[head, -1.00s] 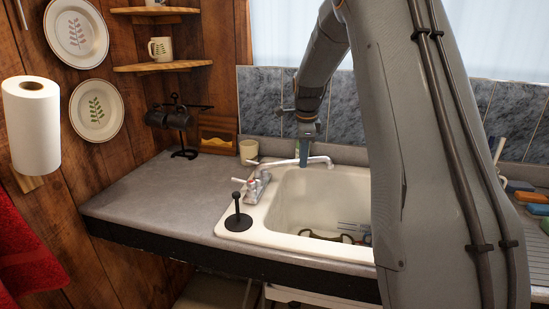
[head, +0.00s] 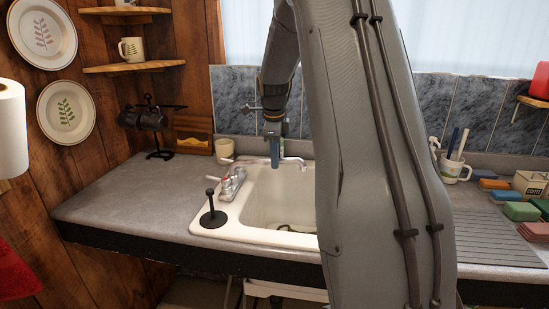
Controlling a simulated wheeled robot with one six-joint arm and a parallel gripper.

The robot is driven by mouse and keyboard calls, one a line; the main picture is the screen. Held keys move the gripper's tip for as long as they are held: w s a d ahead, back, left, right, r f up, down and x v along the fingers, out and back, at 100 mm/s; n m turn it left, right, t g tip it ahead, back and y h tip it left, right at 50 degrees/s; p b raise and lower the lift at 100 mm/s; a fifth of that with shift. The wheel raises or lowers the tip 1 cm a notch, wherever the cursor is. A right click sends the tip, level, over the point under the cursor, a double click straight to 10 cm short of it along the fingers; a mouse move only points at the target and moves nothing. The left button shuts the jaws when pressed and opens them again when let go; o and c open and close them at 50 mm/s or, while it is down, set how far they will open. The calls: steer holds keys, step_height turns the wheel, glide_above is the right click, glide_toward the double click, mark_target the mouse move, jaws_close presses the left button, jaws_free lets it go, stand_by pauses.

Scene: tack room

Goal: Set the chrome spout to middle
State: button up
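The chrome spout (head: 258,161) extends from the faucet body (head: 232,183) on the left rim of the cream sink (head: 262,212). It points to the right along the back of the basin, toward the back wall. My gripper (head: 274,155) hangs down at the spout, in front of its middle part in the picture. Its fingers are small and seen edge-on, so I cannot tell whether they are open or shut, or whether they touch the spout. My arm hides the right part of the sink.
A black plunger-like stopper (head: 212,210) stands on the sink's front left corner. A beige cup (head: 225,150) stands behind the faucet.

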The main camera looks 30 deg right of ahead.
steer(key=shift+o, duration=0.7)
step_height(320, 180, up, 8)
steer(key=s+a+b, duration=0.1)
steer(key=b, duration=0.1)
steer(key=shift+f, duration=0.2)
steer(key=shift+s, duration=0.1)
